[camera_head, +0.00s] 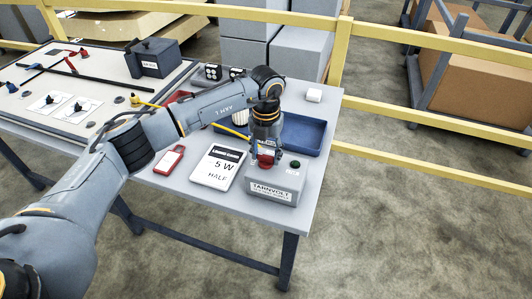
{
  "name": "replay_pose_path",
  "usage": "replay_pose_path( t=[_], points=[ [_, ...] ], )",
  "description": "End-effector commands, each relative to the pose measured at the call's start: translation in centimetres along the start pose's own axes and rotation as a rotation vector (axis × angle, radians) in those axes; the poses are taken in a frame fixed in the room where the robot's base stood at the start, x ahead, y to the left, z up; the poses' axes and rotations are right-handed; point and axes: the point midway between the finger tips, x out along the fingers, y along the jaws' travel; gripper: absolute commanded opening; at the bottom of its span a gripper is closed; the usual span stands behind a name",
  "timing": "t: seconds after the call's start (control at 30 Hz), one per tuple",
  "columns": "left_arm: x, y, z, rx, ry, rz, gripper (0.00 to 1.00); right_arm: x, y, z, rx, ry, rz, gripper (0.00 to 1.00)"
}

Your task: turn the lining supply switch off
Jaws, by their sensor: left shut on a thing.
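The grey supply box (267,193), labelled TARNVOLT, stands at the front right of the table. A red switch (266,160) sits on the left of its top, and a green round part (295,164) sits to the right. My left gripper (265,150) points down over the box's top left and is shut on the red switch. Its fingers partly hide the switch, so I cannot tell which way the switch is set. My right gripper is not in view.
A white sign (217,167) reading 5 W HALF and a red handheld device (169,160) lie left of the box. A blue tray (303,134) is behind it. A white board (30,100) with small parts and a dark box (153,58) are at the left. Yellow rails (420,115) run behind the table.

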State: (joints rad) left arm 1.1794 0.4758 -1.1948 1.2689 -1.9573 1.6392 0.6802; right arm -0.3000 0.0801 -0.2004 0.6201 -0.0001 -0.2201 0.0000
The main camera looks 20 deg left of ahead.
Motion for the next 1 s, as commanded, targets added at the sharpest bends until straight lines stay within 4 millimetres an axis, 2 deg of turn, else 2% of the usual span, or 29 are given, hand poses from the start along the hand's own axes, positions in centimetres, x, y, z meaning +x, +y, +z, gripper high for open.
replay_pose_path(
  t=[0.47,0.5,0.6,1.0],
  points=[
    [-0.1,0.06,0.07,-0.019,-0.002,0.0,0.18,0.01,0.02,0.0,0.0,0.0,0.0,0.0],
    [-0.1,0.06,0.07,-0.019,-0.002,0.0,0.51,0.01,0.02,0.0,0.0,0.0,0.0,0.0],
    [-0.09,0.05,0.06,-0.019,-0.002,0.0,0.72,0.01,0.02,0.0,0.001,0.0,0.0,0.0],
    [-0.57,0.01,0.06,-0.015,-0.002,0.0,0.72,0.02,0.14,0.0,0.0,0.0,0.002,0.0]
  ],
)
